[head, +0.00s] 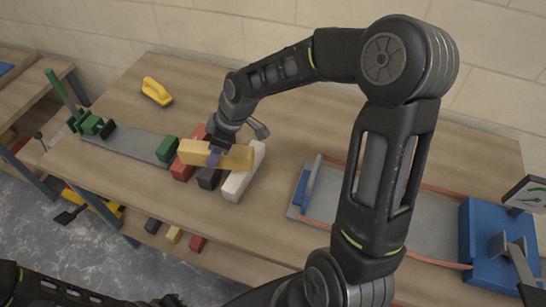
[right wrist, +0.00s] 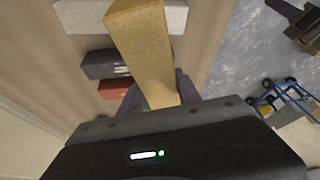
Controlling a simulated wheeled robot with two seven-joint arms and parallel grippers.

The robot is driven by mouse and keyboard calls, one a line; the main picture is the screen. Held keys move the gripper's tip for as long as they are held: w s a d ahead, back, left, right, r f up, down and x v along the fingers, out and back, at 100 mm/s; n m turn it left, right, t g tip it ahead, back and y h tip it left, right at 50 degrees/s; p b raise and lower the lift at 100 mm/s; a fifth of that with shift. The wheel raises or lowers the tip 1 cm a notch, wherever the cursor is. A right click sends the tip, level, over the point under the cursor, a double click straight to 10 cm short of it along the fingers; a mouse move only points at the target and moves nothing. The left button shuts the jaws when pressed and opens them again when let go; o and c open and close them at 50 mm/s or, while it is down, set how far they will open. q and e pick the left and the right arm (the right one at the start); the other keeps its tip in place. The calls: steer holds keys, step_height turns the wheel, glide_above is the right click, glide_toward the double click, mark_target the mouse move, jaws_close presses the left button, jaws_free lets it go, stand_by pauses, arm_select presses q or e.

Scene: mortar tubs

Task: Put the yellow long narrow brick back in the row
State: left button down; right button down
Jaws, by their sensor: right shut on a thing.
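In the right wrist view the yellow brick (right wrist: 145,50) points away from between the fingers (right wrist: 158,98). The row has a red brick (head: 183,171), a dark brick (head: 209,179) and a white brick (head: 238,182), side by side. I cannot tell whether the yellow brick touches them. My left gripper does not show clearly; only dark arm parts are at the bottom left.
A green block (head: 167,149) ends a grey plate (head: 130,142) left of the row. A yellow handled tool (head: 157,91) lies behind. A blue-ended grey fixture (head: 425,222) stands at right. Loose bricks (head: 174,234) lie below the table's front edge. Bare tabletop (head: 130,190) is in front left.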

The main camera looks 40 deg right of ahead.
mark_target(247, 151)
steer(key=s+d+n+g, duration=0.1)
steer(key=d+n, duration=0.1)
steer(key=s+d+n+g, duration=0.1)
steer(key=d+n, duration=0.1)
steer(key=n, duration=0.1)
steer(key=s+d+f+n+g+y, duration=0.1)
steer(key=d+n, duration=0.2)
steer(key=shift+s+d+f, duration=0.1)
steer(key=shift+s, duration=0.2)
steer(key=s+d+f+n+g+h, duration=0.1)
steer(key=s+d+f+n+g, duration=0.1)
steer(key=n, duration=0.6)
steer(key=s+d+g, duration=0.1)
steer(key=s+d, duration=0.1)
steer(key=d, duration=0.1)
steer(key=shift+s+f+n, duration=0.2)
steer(key=shift+s+n, duration=0.1)
steer(key=shift+f+b, duration=1.85)
steer(key=shift+f, duration=1.15)
steer(key=shift+f+b, duration=0.35)
steer(key=shift+f, duration=0.1)
steer(key=c, duration=1)
jaws_free()
steer(key=shift+c, duration=0.2)
steer(key=shift+o, duration=1.4)
